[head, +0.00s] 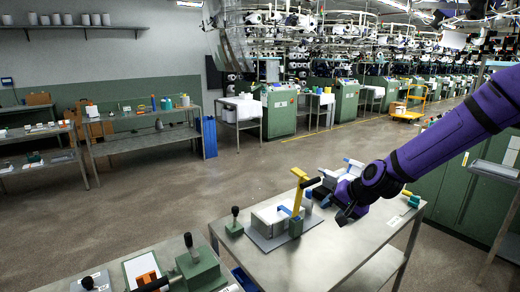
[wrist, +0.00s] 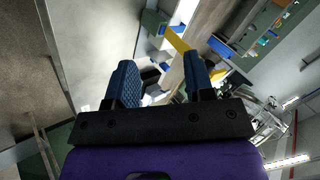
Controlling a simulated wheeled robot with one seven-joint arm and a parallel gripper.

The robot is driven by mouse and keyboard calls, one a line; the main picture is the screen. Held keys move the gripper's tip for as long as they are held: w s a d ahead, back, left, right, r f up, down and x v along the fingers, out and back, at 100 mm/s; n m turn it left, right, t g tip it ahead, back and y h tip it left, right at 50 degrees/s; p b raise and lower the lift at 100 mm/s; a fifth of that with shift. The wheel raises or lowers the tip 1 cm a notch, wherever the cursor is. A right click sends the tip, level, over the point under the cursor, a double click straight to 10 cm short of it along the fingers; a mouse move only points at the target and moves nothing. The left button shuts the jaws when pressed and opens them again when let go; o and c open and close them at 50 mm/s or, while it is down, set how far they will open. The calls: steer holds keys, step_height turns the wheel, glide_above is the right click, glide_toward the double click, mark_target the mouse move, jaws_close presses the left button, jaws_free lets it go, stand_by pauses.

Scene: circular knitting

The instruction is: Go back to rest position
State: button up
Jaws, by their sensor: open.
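My purple arm comes in from the right in the head view. My gripper (head: 328,196) is over the metal table (head: 352,245), close to a device with a yellow lever (head: 299,190) and a white block on a grey base plate (head: 270,238). In the wrist view my gripper (wrist: 160,80) has its two blue fingers apart with nothing held between them. The yellow lever (wrist: 177,40) shows beyond the fingertips there. Whether the gripper touches anything on the table cannot be told.
A green fixture with a black-knobbed lever (head: 200,270) stands on a nearer table at the bottom. Shelves with tools (head: 145,125) line the left wall. The floor (head: 150,200) between is clear.

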steer(key=s+d+r+n+h, duration=0.1)
steer(key=s+d+r, duration=0.2)
steer(key=s+r, duration=0.4)
steer(key=s+d+r+n+h, duration=0.2)
steer(key=s+r, duration=0.5)
steer(key=s, duration=0.8)
steer(key=s+d+r+n+h, duration=0.1)
steer(key=s+d+r, duration=0.3)
steer(key=s+r, duration=0.4)
steer(key=s+h, duration=0.1)
steer(key=s, duration=0.2)
steer(key=shift+n+g, duration=0.3)
